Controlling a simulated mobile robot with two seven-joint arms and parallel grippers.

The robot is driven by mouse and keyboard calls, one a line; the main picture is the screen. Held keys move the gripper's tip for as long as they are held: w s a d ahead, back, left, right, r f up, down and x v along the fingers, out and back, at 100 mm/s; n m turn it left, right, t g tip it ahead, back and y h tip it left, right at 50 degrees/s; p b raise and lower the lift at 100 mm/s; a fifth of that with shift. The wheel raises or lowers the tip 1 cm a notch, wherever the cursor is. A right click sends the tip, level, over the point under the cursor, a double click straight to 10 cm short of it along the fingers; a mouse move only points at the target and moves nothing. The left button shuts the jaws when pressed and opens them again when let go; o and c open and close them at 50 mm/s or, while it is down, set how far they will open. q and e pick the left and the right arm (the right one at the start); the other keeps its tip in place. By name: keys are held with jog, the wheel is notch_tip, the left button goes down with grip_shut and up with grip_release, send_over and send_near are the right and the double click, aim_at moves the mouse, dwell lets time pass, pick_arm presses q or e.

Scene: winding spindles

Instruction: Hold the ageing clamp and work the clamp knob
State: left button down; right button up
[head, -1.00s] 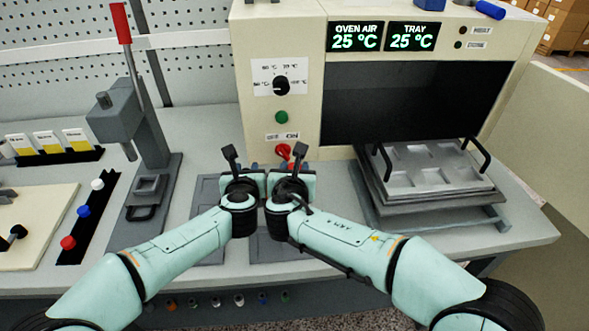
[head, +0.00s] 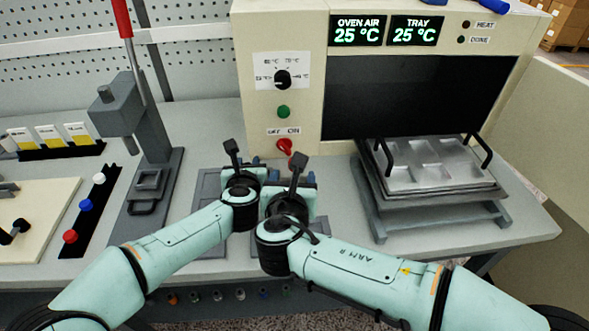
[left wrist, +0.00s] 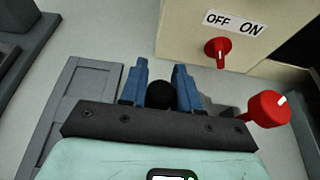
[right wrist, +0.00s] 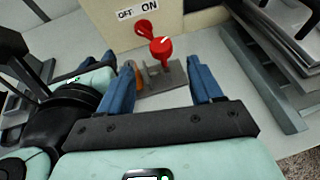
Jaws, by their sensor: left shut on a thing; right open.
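The ageing clamp (right wrist: 163,80) shows in the right wrist view as a small grey piece with a red clamp knob (right wrist: 160,47) on top. The knob also shows in the left wrist view (left wrist: 268,108), right of the fingers. My left gripper (left wrist: 160,76) is shut on a part of the clamp; a black round end (left wrist: 161,95) shows between its blue fingers. My right gripper (right wrist: 153,64) is open and empty, with the knob and clamp ahead of its gap. In the head view my wrists hide the clamp.
The oven (head: 300,112) stands behind, with a red OFF/ON switch (head: 285,147) close beyond my grippers. A metal tray (head: 425,165) with black handles sits on a grey stand to the right. A grey press (head: 125,120) with a red lever stands to the left.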

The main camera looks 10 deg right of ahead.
jog(key=shift+v, duration=1.6)
jog(key=shift+w, duration=0.1)
